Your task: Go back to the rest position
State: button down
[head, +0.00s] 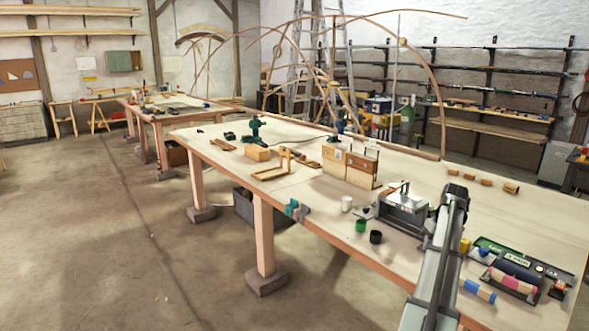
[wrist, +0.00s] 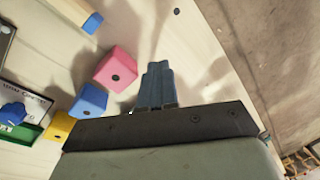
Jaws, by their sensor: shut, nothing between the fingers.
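My gripper (wrist: 158,68) shows in the wrist view as two blue-grey fingers pressed together, with nothing between them. It points down over the pale workbench top (wrist: 185,40). A pink block (wrist: 116,67) with a dark hole lies just left of the fingers, apart from them in the picture. In the head view my arm reaches up from the bottom edge over the right part of the bench (head: 330,215). My fingers cannot be made out there.
A blue block (wrist: 90,99) and yellow block (wrist: 59,126) lie left of my gripper. A black device (head: 513,278) and green tray (head: 490,243) sit right of my arm. A metal box (head: 404,210) and green cup (head: 361,225) stand to its left. Bent laths (head: 433,85) arch behind.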

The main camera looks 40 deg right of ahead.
jog(key=w+a+f+n+y, duration=0.15)
jog(key=w+a+f, duration=0.25)
jog(key=w+a, duration=0.6)
jog(key=w+a+f+n, duration=0.35)
jog(key=w+a, duration=0.55)
jog(key=a, duration=0.3)
jog(key=w+a+f+g, duration=0.2)
jog(key=w+a+f, duration=0.1)
jog(key=a+f, duration=1.2)
jog(key=s+a+f+g, duration=0.2)
jog(key=s+a+f, duration=0.3)
jog(key=a+f, duration=0.5)
jog(key=s+a+f+g, duration=0.1)
jog(key=s+a+f, duration=0.3)
jog(key=a+f, duration=0.6)
jog(key=s+a+f+g+h, duration=0.1)
jog(key=s+a+f, duration=0.2)
jog(key=s, duration=0.4)
jog(key=s+a+f+n+g+h, duration=0.1)
jog(key=s+a+f, duration=0.2)
jog(key=s+a, duration=0.2)
jog(key=s+a+f+g+h, duration=0.1)
jog(key=s+a+f, duration=0.3)
jog(key=s, duration=0.6)
jog(key=shift+s+a, duration=0.15)
jog(key=shift+a, duration=0.15)
